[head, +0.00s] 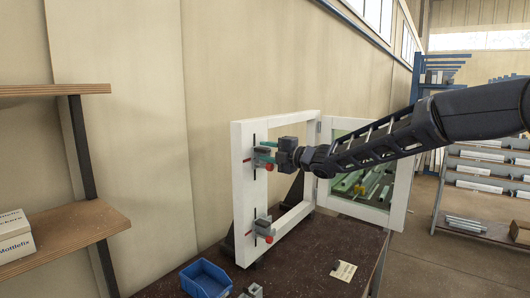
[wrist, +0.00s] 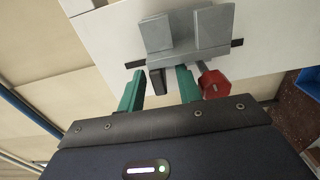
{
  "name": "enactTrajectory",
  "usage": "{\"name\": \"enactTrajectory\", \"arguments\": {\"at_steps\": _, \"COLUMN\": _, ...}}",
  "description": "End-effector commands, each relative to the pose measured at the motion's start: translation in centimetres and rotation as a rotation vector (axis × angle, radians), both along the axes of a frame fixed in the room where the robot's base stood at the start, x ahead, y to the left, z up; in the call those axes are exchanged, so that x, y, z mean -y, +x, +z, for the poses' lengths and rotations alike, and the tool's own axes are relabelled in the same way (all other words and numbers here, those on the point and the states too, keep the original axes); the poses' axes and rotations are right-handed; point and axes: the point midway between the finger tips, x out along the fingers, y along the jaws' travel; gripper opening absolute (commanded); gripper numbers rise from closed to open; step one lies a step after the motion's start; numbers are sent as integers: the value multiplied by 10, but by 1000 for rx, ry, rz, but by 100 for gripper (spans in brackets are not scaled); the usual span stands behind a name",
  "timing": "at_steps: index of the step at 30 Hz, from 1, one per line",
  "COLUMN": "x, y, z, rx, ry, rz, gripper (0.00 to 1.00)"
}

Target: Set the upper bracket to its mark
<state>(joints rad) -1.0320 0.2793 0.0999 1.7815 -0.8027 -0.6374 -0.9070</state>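The upper bracket (head: 260,160) is a grey block on the left post of an upright white frame (head: 241,195), over a dark vertical slot. In the wrist view the bracket (wrist: 190,35) fills the top middle, with a black tab (wrist: 157,82) and a red knob (wrist: 214,84) on it. My gripper (head: 268,150) is at the bracket. In the wrist view its green fingers (wrist: 160,76) are apart, with the black tab between them and a gap on each side. The red knob is just outside the right finger. I cannot make out the mark clearly.
A lower bracket (head: 262,228) with a red knob sits on the same post. A blue bin (head: 206,280), a small grey part (head: 253,291) and a paper label (head: 344,271) lie on the dark bench (head: 310,262). A glazed panel (head: 362,185) stands right of the frame. Wooden shelves (head: 65,240) are at left.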

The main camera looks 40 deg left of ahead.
Motion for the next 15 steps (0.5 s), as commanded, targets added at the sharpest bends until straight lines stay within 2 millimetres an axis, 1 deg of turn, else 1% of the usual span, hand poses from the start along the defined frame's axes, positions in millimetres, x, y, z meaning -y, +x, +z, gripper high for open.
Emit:
{"name": "enactTrajectory", "arguments": {"at_steps": 9, "x": 57, "y": 0, "z": 2, "rx": 2, "ry": 1, "rz": -2, "gripper": 35}}
{"name": "enactTrajectory", "arguments": {"at_steps": 15, "x": 85, "y": 0, "z": 1, "rx": 1, "ry": 0, "rz": -2, "gripper": 35}}
